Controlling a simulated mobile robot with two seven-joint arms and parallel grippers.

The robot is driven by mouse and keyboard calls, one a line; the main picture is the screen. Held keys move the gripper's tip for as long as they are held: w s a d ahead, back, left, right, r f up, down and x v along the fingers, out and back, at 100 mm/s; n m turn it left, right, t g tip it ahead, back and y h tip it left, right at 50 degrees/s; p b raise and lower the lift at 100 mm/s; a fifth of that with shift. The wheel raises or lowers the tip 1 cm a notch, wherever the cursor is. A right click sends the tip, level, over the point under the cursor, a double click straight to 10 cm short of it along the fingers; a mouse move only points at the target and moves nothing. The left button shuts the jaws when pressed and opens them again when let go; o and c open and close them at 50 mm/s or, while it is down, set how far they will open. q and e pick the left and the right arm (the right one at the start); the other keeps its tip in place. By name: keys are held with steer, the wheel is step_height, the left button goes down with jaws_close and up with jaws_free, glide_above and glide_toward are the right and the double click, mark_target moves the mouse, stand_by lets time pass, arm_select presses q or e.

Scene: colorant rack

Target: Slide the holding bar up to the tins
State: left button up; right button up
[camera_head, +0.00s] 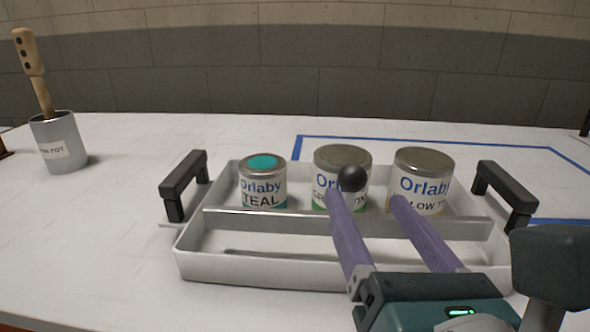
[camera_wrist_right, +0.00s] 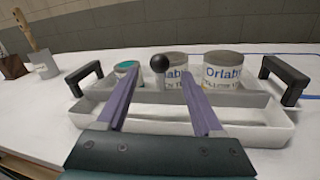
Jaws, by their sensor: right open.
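The holding bar (camera_head: 262,220) is a thin grey bar lying across the white tray (camera_head: 180,262), in front of the tins. A black ball knob (camera_head: 352,178) stands in front of the middle tin. The teal-lidded tin (camera_head: 263,190), the middle tin (camera_head: 343,158) and the right tin (camera_head: 424,163) stand upright in the tray's rear part. My right gripper (camera_head: 365,198) is open and empty, reaching over the tray. In the right wrist view the knob (camera_wrist_right: 160,62) appears between and just beyond its fingertips; contact cannot be told. My left gripper is not in view.
Black handles rise at the tray's left (camera_head: 183,185) and right (camera_head: 505,192) ends. A grey pot (camera_head: 58,145) holding a wooden-handled tool stands at the back left. Blue tape (camera_head: 470,141) marks the table behind the tray.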

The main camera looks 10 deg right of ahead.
glide_toward(345, 162)
steer(key=w+a+r, duration=0.2)
steer(key=w+r, duration=0.1)
steer(key=w, duration=0.1)
steer(key=shift+w+d, duration=0.25)
jaws_close()
stand_by(0.3)
stand_by(0.9)
